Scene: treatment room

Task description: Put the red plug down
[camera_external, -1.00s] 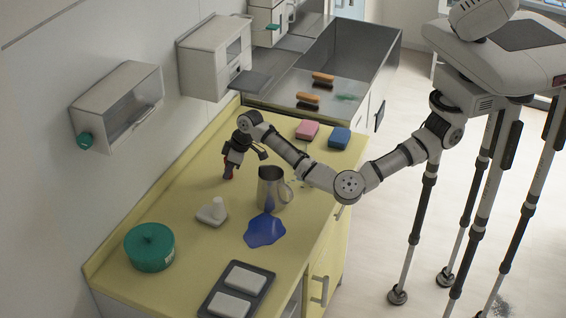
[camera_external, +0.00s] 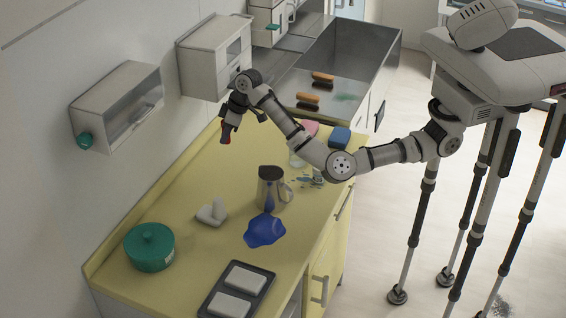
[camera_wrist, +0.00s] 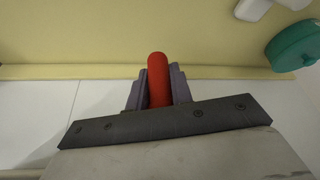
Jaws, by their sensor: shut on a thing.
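The red plug (camera_wrist: 158,78) shows in the wrist view as a rounded red cylinder between the two fingers of my gripper (camera_wrist: 157,88). My gripper is shut on it. In the external view, my gripper (camera_external: 227,138) points downward over the back part of the yellow counter (camera_external: 190,180), and only a small red bit of the plug (camera_external: 228,130) shows. The plug appears to be held above the counter, clear of it. The fingers hide part of the plug.
A metal jug (camera_external: 271,188), a white object (camera_external: 212,212), a blue cloth-like patch (camera_external: 264,230), a green lidded pot (camera_external: 150,248) and a dark tray (camera_external: 262,293) stand on the counter. The counter's back-left strip is clear.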

